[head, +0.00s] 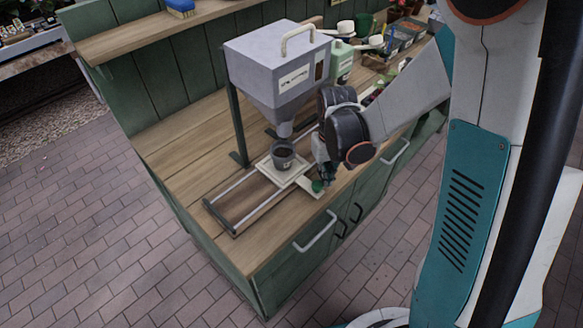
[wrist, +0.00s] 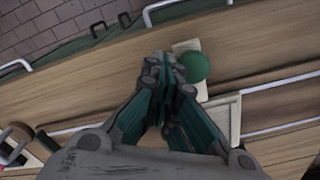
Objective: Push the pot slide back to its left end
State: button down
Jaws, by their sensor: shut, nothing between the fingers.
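A dark grey pot (head: 283,157) stands upright on the cream plate of the pot slide (head: 265,166), beneath the hopper spout. The slide is towards the right part of its two rails, with bare rail (head: 240,205) stretching to the left end. A tab with a green knob (head: 317,186) sticks out from the plate towards the bench front. My gripper (head: 327,174) is shut and empty, low beside the knob on its right. The wrist view shows the closed fingertips (wrist: 172,68) right beside the green knob (wrist: 195,67); I cannot tell whether they touch. The pot is hidden there.
The grey hopper (head: 278,70) stands on dark legs over the rails, close to my arm. Scoops, a green canister (head: 341,62) and a tray (head: 400,42) are at the back right. The bench's left end (head: 175,160) is clear. Drawer handles (head: 316,232) project from the front.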

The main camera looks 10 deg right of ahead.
jog(key=s+a, duration=0.3)
jog(key=a, duration=0.1)
jog(key=s+a, duration=0.3)
jog(key=a, duration=0.1)
jog(key=s+a+b, duration=0.1)
jog(key=s+a, duration=0.2)
jog(key=a, duration=0.1)
jog(key=shift+s+a, duration=0.1)
jog(key=shift+a, duration=0.15)
jog(key=r+p, duration=0.1)
jog(key=d+r+p, duration=0.1)
jog(key=r, duration=0.1)
jog(key=w+r+p, duration=0.1)
jog(key=r, duration=0.1)
jog(key=shift+d, duration=0.15)
dwell(0.4)
jog(key=w+d+r+m+t, duration=0.2)
jog(key=w+d+r, duration=0.3)
jog(key=w+d, duration=0.1)
jog(key=s+d+r+t+b, duration=0.2)
jog(key=s+d+r+t, duration=0.3)
jog(key=s+r, duration=0.6)
jog(key=shift+s+d+n, duration=0.3)
jog(key=shift+d+n, duration=0.1)
jog(key=shift+d, duration=0.6)
dwell(1.8)
